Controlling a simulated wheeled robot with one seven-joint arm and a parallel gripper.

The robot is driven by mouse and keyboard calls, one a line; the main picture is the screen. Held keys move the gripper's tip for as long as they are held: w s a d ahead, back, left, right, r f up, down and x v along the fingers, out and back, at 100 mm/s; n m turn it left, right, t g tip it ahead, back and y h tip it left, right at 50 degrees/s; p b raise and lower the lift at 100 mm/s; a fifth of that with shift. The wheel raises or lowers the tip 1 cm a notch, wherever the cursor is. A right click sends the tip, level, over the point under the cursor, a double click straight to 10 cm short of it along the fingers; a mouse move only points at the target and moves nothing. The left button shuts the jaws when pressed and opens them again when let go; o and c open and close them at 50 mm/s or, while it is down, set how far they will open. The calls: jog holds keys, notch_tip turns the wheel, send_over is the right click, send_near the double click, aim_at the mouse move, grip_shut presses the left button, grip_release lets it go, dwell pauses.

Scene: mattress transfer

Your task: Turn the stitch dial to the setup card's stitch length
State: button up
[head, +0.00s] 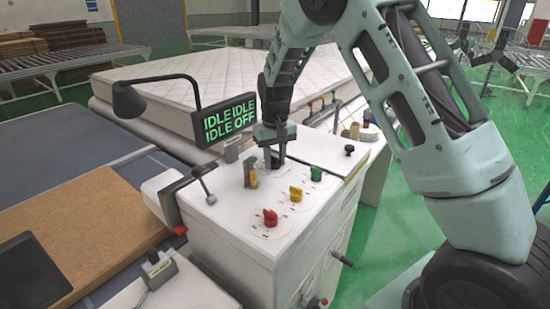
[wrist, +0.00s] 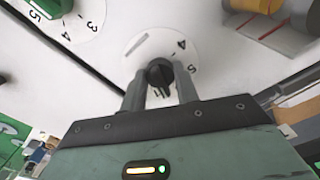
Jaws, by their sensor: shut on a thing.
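My gripper (wrist: 160,92) is shut on a small black dial (wrist: 160,72) in the wrist view, one finger on each side. The dial sits on a white round scale; the digits 4 and 5 show to its right, and the lower part is hidden by the fingers. No name for this dial is readable. In the head view my gripper (head: 275,160) points down onto the white cabinet's top (head: 232,222), and the dial is hidden there. I cannot make out a readable setup card in either view.
Red (head: 270,217), yellow (head: 295,193) and green (head: 316,173) knobs stand nearby. The green knob also shows in the wrist view (wrist: 48,8). A lit display (head: 229,118) reads "IDLE IDLE IDLE OFF" behind. A lever (head: 205,187) stands at left; a quilted mattress (head: 200,85) lies behind.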

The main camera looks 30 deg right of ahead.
aim_at(275, 157)
jog(key=m, duration=0.6)
jog(key=shift+w+r+p, duration=0.1)
jog(key=shift+p, duration=0.2)
dwell(0.4)
jog(key=o, duration=1)
jog(key=shift+c, duration=0.2)
notch_tip(275, 157, up, 17)
jog(key=b, duration=0.4)
jog(key=shift+r, duration=0.15)
